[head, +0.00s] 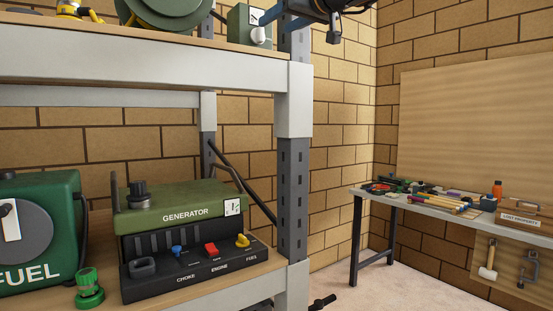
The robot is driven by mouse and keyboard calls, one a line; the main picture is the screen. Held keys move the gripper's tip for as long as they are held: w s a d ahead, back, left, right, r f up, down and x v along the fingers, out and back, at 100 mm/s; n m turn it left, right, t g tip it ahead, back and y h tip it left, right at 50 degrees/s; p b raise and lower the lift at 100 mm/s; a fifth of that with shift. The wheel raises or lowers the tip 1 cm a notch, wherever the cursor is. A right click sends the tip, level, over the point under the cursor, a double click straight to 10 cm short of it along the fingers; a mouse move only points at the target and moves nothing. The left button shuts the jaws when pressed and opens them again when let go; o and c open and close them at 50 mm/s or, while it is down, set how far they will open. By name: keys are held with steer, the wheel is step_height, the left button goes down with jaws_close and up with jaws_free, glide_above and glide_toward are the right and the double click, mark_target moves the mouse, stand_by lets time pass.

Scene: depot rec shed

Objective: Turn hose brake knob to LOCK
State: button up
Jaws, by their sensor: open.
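A grey-green box (239,24) stands on the upper shelf beside a green hose reel (167,10), both cut by the top edge of the head view. A pale round knob (261,36) sits on the box's front, under a white label (256,17). The label is too small to read, so I cannot tell the knob's setting. My gripper (334,28) is at the top edge, right of the shelf post and apart from the knob. It is partly out of frame, open, with nothing seen in it.
The shelf post (293,170) stands between the shelves and the open room. The lower shelf holds a green generator (180,209), a FUEL can (40,235) and a green fitting (89,289). A cluttered workbench (408,197) stands at right, with clear floor before it.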

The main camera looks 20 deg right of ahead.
step_height(320, 180, down, 33)
steer(key=a+m+g+h+p, duration=0.1)
steer(key=m+g+h+p, duration=0.1)
steer(key=g, duration=0.4)
steer(key=shift+s+r+m+g, duration=0.2)
steer(key=shift+m+g, duration=0.2)
steer(key=shift+m, duration=0.1)
steer(key=s+a+f+g+h, duration=0.1)
steer(key=s+f+g, duration=0.3)
steer(key=f, duration=0.9)
steer(key=s+f+g+h, duration=0.2)
steer(key=s+f+g, duration=0.3)
steer(key=s+f, duration=1.9)
steer(key=shift+a+f+m+h, duration=0.15)
steer(key=shift+f+m+h, duration=0.15)
steer(key=shift+f, duration=0.1)
